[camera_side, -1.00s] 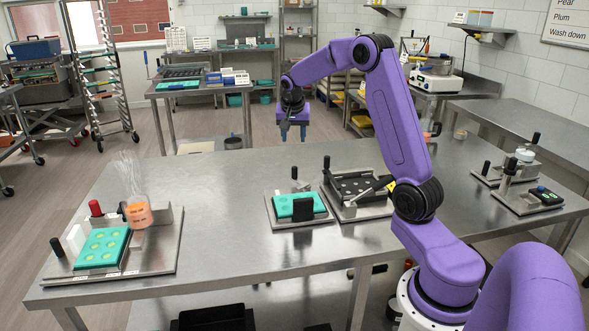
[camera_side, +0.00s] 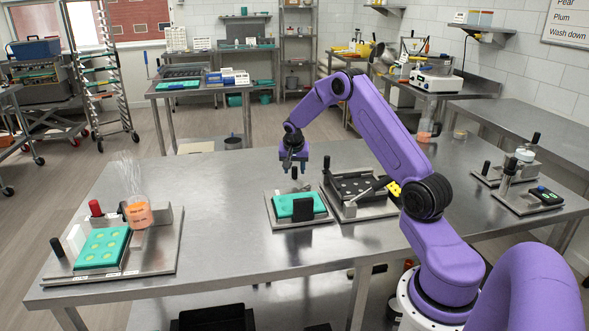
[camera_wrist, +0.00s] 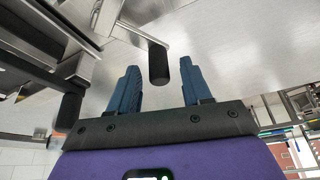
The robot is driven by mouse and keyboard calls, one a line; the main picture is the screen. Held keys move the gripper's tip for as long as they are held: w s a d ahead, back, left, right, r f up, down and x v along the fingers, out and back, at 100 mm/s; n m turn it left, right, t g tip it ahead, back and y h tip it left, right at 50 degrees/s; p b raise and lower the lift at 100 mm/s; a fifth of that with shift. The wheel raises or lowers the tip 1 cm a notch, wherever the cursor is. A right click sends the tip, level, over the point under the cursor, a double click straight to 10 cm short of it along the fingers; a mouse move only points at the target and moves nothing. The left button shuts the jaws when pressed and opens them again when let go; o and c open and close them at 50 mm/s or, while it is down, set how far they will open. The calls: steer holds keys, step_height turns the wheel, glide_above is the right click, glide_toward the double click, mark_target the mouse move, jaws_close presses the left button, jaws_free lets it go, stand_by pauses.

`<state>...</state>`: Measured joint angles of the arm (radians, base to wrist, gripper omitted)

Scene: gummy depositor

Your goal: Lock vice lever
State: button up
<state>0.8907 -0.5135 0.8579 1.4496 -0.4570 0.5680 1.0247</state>
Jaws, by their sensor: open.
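The vice (camera_side: 268,212) is a metal fixture near the middle of the bench, holding a teal mould (camera_side: 290,204) with a black block (camera_side: 303,211) at its front. Its lever has a black upright handle (camera_side: 294,172) at the back, also seen in the wrist view (camera_wrist: 158,63). My gripper (camera_side: 294,166) is above the back of the vice, pointing down. In the wrist view its two blue fingers (camera_wrist: 160,75) are open, with the handle appearing between them and a gap on both sides. Whether the handle is at fingertip depth is hard to tell.
A fixture with a dark plate (camera_side: 356,187) and black-knobbed lever stands close right of the vice. A station with a teal mould (camera_side: 103,248) and an orange-filled depositor (camera_side: 138,214) is at the left. Fixtures (camera_side: 525,185) stand far right. The bench between is clear.

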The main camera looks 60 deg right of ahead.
steer(key=shift+d+f, duration=0.1)
steer(key=shift+f, duration=0.15)
jaws_close()
